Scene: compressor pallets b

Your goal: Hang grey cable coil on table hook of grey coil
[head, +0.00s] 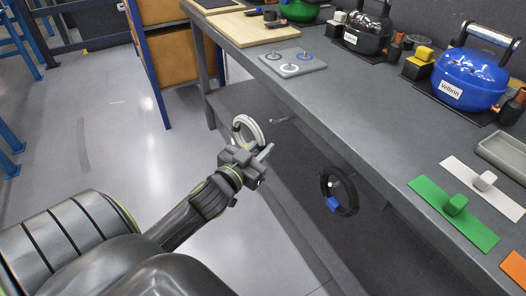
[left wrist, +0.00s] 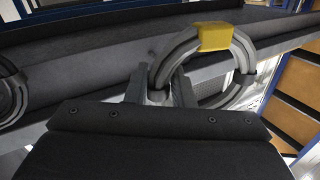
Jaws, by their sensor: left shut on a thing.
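The grey cable coil (head: 246,119) is a pale ring held upright in front of the workbench's side. In the left wrist view the coil (left wrist: 180,48) carries a yellow tag (left wrist: 214,37). My left gripper (head: 250,154) is shut on the coil's lower part, and its fingers (left wrist: 159,90) show on the ring in the wrist view. A small light hook (head: 280,119) sticks out from the bench side, just right of the coil in the head view; the coil appears apart from it. My right gripper is not in view.
A black coil with a blue tag (head: 333,204) hangs from the bench side to the right. The bench top (head: 345,105) holds a grey board with small rings (head: 293,63), a blue compressor (head: 470,75) and a green plate (head: 453,215). Open floor lies left.

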